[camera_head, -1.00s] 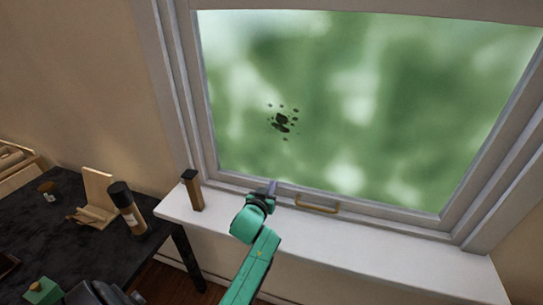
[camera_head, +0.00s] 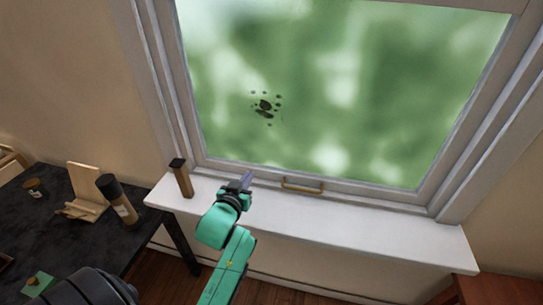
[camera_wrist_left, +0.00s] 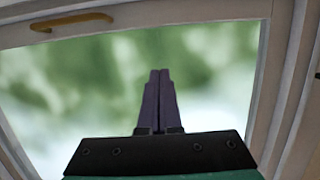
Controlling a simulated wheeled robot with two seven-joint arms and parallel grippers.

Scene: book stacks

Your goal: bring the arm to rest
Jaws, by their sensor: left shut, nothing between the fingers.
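My left gripper (camera_head: 247,181) reaches up over the white window sill in the head view, in front of the lower window frame. Its green arm comes up from the bottom of the picture. In the left wrist view the two dark fingers of the left gripper (camera_wrist_left: 159,75) lie side by side, closed and empty, with the window glass behind them. Whether the fingertips touch the frame cannot be told. My right gripper is in neither view.
The window (camera_head: 350,95) has dark spots (camera_head: 265,107) on its glass and a brass handle (camera_head: 302,187). A wooden block with a dark top (camera_head: 182,179) stands on the sill (camera_head: 330,237). A black table (camera_head: 50,235) at left holds a bottle (camera_head: 119,200) and a wooden stand (camera_head: 87,192).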

